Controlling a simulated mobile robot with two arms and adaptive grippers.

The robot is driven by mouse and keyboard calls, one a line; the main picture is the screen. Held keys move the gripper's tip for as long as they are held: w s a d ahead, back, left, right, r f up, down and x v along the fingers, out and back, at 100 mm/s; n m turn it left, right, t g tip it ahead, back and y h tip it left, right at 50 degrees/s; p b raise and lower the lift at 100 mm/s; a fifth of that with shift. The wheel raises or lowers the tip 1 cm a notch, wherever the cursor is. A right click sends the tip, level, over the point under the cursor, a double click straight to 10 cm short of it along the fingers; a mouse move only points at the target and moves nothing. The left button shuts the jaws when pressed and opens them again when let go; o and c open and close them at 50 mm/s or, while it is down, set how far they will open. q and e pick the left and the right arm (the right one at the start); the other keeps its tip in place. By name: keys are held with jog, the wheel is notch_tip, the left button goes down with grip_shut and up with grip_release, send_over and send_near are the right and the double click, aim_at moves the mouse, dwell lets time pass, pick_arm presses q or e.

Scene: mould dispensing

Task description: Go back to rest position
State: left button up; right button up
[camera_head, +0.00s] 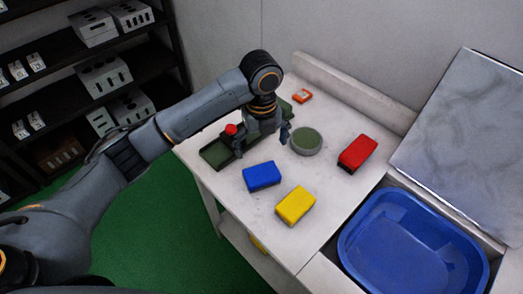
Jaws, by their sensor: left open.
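My left arm comes in from the left, and its gripper (263,143) points down over the back left of the white table (232,192). The gripper is open, with its fingers apart. It hangs above or beside a dark green tray (216,154), part of which it hides. A small red thing (231,129) shows by the left finger; I cannot tell whether it touches it. A round green-topped dish (306,141) stands just right of the gripper. My right gripper is not in view.
Blue (262,176), yellow (295,205) and red (358,152) blocks lie on the table. A small orange-red item (302,96) lies at the back. A blue basin (350,236) is at the lower right, beside a marbled panel (465,120). Dark shelves (60,93) with boxes stand left.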

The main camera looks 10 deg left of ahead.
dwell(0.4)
pick_arm(q)
jog(key=s+d+f+n, duration=0.1)
jog(key=s+f, duration=0.1)
jog(key=s+d+f+n+h, duration=0.1)
jog(key=s+d+f+n, duration=0.1)
jog(key=s+d+f+n+h, duration=0.1)
jog(key=s+f+n, duration=0.1)
jog(key=shift+d+f+t, duration=0.15)
jog(key=shift+t, duration=0.15)
jog(key=s+f+n, duration=0.1)
jog(key=s+n, duration=0.1)
jog(key=s+f+n+h, duration=0.1)
jog(key=s+n, duration=0.1)
jog(key=s+f+n+t, duration=0.1)
jog(key=s+n, duration=0.1)
jog(key=n, duration=0.1)
jog(key=shift+f+h, duration=0.3)
jog(key=s+a+f+n+t+y, duration=0.2)
jog(key=s+a+n+y, duration=0.1)
jog(key=s+a+n, duration=1.1)
notch_tip(320, 180, down, 27)
jog(key=n+g, duration=0.1)
jog(key=s+a+f+g, duration=0.1)
jog(key=s+a+f, duration=0.2)
jog(key=s+f, duration=1.2)
jog(key=shift+s+f+g+y, duration=0.3)
jog(key=shift+s, duration=0.9)
